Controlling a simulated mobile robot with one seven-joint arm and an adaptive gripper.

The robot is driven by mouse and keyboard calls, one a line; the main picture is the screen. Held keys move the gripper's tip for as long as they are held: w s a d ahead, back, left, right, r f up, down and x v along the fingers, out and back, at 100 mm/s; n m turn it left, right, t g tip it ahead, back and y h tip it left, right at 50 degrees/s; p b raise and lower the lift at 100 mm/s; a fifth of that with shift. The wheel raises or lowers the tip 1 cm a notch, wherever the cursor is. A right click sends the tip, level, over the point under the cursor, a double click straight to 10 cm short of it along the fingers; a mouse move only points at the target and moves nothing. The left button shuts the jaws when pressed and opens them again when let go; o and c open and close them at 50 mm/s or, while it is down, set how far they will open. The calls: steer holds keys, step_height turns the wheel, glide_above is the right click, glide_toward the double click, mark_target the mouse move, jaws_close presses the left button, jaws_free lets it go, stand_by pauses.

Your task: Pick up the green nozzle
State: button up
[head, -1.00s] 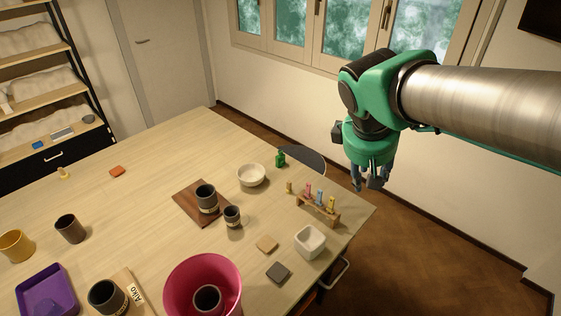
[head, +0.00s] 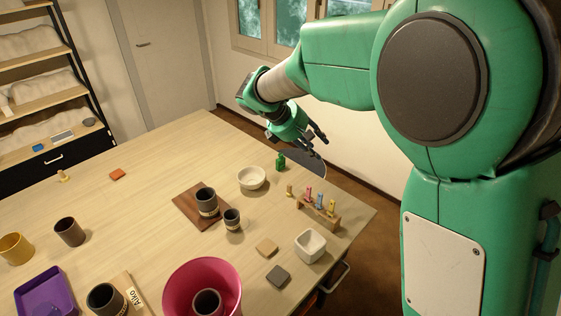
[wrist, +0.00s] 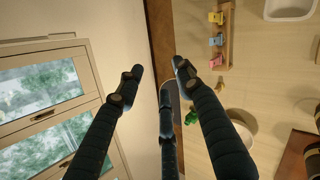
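The green nozzle (head: 280,161) is a small upright green piece near the table's far right edge, just beyond the white bowl (head: 252,178). In the wrist view the green nozzle (wrist: 191,117) shows beside the right finger, with the bowl partly behind that finger. My gripper (head: 316,142) is open and empty, to the right of the nozzle and above it in the head view, apart from it. In the wrist view the spread dark fingers of my gripper (wrist: 157,75) hold nothing.
A wooden rack (head: 327,219) with several coloured pieces stands near the right edge. A square white dish (head: 310,246), a dark cup (head: 207,201) on a brown board (head: 183,205) and a pink bowl (head: 178,285) stand nearer. Part of the table's far left is bare.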

steer(key=w+a+f+n+t+h, duration=0.1)
steer(key=w+a+f+n+t, duration=0.1)
steer(key=w+a+f+n, duration=0.3)
steer(key=w+a+f+n+t+h, duration=0.2)
steer(key=w+a+f+n, duration=0.3)
steer(key=w+a+f, duration=0.7)
steer(key=a+f+t, duration=0.1)
steer(key=a+f, duration=0.3)
steer(key=a, duration=0.1)
steer(key=shift+n, duration=0.3)
steer(key=shift+w, duration=0.1)
steer(key=b, duration=0.1)
glide_toward(281, 162)
steer(key=w, duration=0.2)
steer(key=shift+w+d, duration=0.4)
steer(key=shift+w+d+f, duration=0.1)
steer(key=shift+w+d, duration=0.05)
steer(key=shift+b+x, duration=0.7)
steer(key=shift+x, duration=1.9)
